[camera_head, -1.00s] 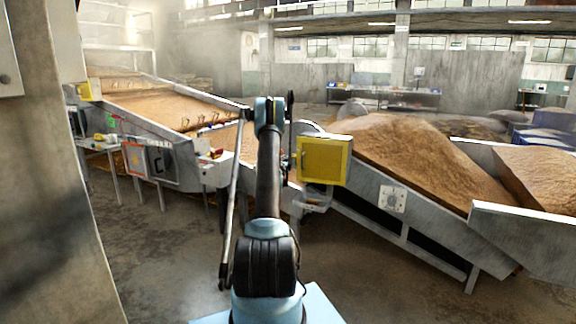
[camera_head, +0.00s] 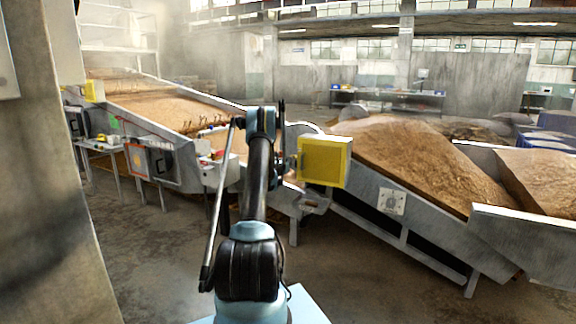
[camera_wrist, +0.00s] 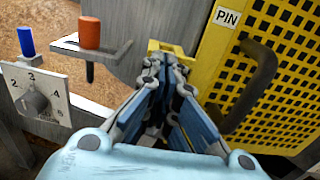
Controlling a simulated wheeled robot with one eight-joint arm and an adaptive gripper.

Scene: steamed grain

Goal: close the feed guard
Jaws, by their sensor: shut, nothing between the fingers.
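The feed guard appears to be the yellow panel (camera_head: 325,160) beside the grain conveyor in the head view. In the wrist view it is a perforated yellow panel (camera_wrist: 290,75) on the right, with a dark bar handle (camera_wrist: 255,88) and a "PIN" label (camera_wrist: 227,18). How far it stands open I cannot tell. My gripper (camera_wrist: 166,62) is shut and empty, left of the handle and apart from it in the picture. A yellow bracket (camera_wrist: 168,46) shows just behind the fingertips; contact is unclear. In the head view my arm hides most of the gripper.
Left of my gripper, an orange peg (camera_wrist: 89,32) stands in a metal bracket, beside a blue peg (camera_wrist: 26,41) and a numbered dial (camera_wrist: 35,102). Grain conveyors (camera_head: 440,235) run left and right. A concrete pillar (camera_head: 45,200) stands at left.

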